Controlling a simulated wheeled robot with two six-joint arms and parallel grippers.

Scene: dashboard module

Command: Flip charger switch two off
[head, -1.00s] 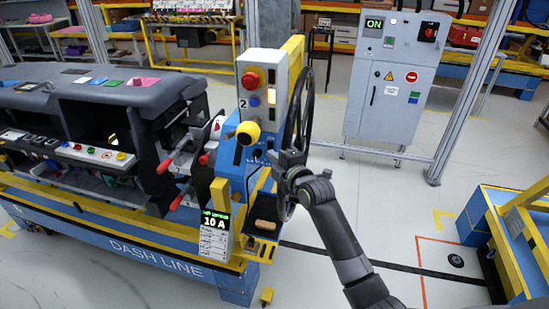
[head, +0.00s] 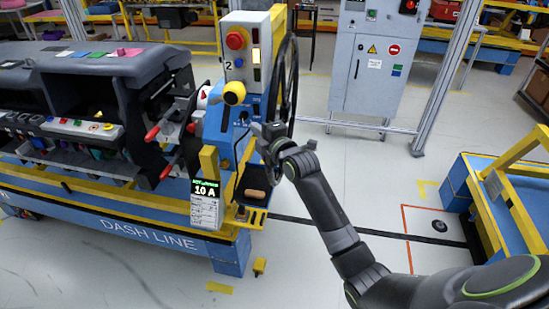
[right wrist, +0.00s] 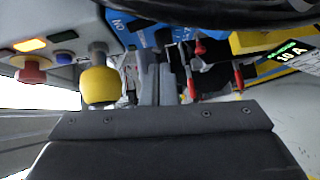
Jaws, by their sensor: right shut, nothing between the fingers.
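The control box marked 2 (head: 236,76) stands on the blue post (head: 212,130), with a red button (head: 235,41) and a yellow ball knob (head: 234,92). In the right wrist view, the blue panel (right wrist: 119,27) carries white lettering. I cannot clearly tell which part is charger switch two. A display (head: 206,190) below reads 10 A. My right gripper (head: 266,135) is shut and empty, in front of the post by the dark wheel (head: 281,95). Its fingers (right wrist: 158,84) point at the blue panel, beside the yellow knob (right wrist: 99,86). My left gripper is out of view.
The dark wheel rim (right wrist: 200,8) crosses close to my right gripper. Red-handled levers (head: 152,133) stick out left of the post, by the dashboard (head: 80,75). A grey cabinet (head: 373,60) stands behind.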

